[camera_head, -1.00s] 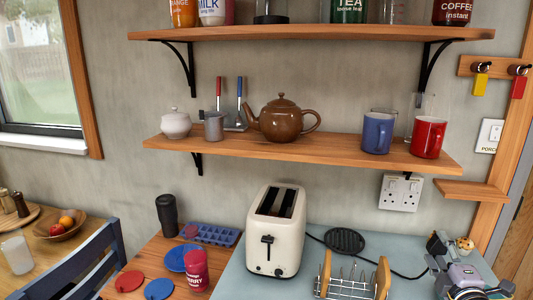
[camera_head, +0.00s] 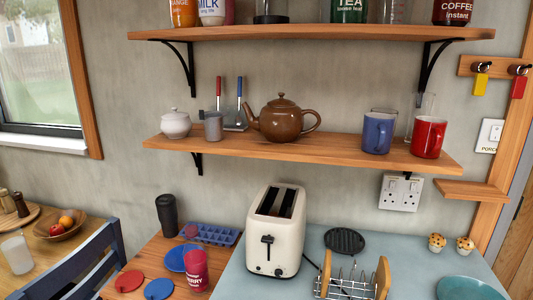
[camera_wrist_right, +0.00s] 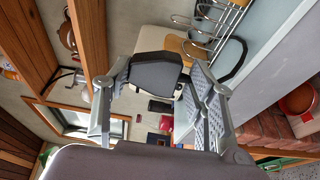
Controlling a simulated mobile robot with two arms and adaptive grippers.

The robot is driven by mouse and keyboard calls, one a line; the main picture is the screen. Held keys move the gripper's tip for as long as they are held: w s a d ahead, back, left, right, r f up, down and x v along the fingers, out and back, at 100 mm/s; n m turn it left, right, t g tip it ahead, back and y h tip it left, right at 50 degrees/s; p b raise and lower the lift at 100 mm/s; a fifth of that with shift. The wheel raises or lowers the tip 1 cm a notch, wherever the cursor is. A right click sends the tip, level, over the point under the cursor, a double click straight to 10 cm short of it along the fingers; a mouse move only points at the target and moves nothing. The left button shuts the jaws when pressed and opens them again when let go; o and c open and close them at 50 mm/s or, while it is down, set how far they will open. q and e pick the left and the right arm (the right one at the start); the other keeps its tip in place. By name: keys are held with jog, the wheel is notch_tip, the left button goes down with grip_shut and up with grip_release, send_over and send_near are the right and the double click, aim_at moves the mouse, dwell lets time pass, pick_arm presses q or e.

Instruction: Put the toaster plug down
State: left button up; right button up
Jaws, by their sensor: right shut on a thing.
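The cream toaster (camera_head: 276,232) stands upright on the pale blue counter in the head view, with a short piece of dark cord at its right side. My right gripper (camera_wrist_right: 160,75) shows only in the right wrist view. It is shut on a dark grey block, the toaster plug (camera_wrist_right: 156,72), held between its fingers. A dark curved line beside the right finger may be the cord; I cannot tell. I cannot tell whether the plug touches a surface. The double wall socket (camera_head: 400,192) is empty. My left gripper is not in view.
A wire toast rack (camera_head: 350,282) stands right of the toaster, with a black round trivet (camera_head: 344,240) behind it. Two muffins (camera_head: 451,243) and a teal plate (camera_head: 468,289) are at the right. The counter between rack and muffins is clear. A wooden shelf (camera_head: 300,150) overhangs the back.

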jog(key=s+a+f+m+h, duration=0.1)
jog(key=s+f, duration=0.1)
jog(key=s, duration=0.6)
jog(key=shift+a+f, duration=0.25)
jog(key=shift+a, duration=0.15)
jog(key=shift+r, duration=0.1)
